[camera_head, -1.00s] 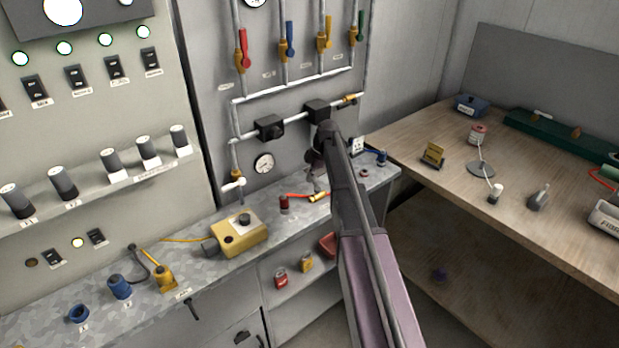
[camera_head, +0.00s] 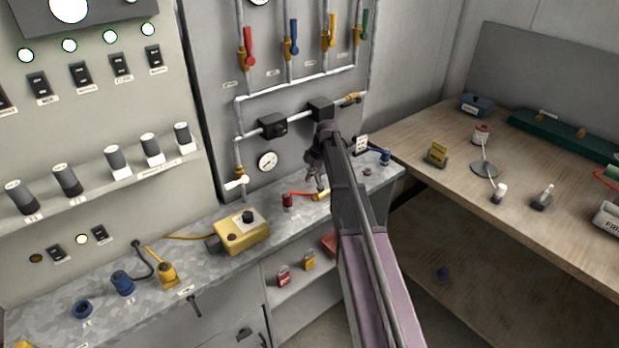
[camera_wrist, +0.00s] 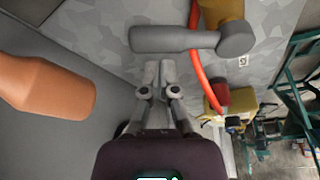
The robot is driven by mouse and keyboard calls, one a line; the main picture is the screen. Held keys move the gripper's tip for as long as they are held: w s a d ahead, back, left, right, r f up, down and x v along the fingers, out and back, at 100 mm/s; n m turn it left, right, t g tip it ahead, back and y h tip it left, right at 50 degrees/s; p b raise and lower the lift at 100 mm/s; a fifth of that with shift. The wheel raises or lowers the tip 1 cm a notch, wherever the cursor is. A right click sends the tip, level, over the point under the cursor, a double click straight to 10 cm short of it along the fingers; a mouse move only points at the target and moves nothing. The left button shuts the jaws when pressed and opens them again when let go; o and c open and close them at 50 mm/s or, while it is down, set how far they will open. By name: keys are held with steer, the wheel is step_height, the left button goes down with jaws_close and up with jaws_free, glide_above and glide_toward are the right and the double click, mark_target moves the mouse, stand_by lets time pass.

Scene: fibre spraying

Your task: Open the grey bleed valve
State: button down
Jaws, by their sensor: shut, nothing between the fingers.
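The grey bleed valve lever (camera_wrist: 180,40) lies across the top of the wrist view. Its round hub sits at the right on a brass body (camera_wrist: 222,8). My gripper (camera_wrist: 158,64) is shut and empty, with its fingertips just below the lever in that picture. I cannot tell whether they touch it. In the head view my gripper (camera_head: 322,184) is low over the bench, near a brass fitting (camera_head: 321,195). The grey lever cannot be made out there.
A red hose (camera_wrist: 205,65) runs close beside my fingers. A copper-coloured cylinder (camera_wrist: 50,88) stands close on the left. A yellow box (camera_head: 242,232) and red cup (camera_head: 287,201) sit on the bench (camera_head: 215,262). Pipes with black blocks (camera_head: 273,125) line the wall.

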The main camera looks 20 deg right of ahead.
steer(key=shift+a, duration=0.5)
steer(key=a, duration=0.3)
steer(key=shift+w, duration=0.25)
steer(key=shift+d+r+p, duration=0.15)
steer(key=shift+r+p, duration=0.4)
steer(key=shift+p, duration=0.1)
steer(key=p+v, duration=0.8)
steer(key=shift+d+r, duration=0.2)
steer(key=shift+r, duration=0.15)
steer(key=shift+s, duration=0.1)
steer(key=shift+d, duration=0.1)
steer(key=shift+w+d+m, duration=0.3)
steer(key=shift+d, duration=0.15)
steer(key=shift+f, duration=0.15)
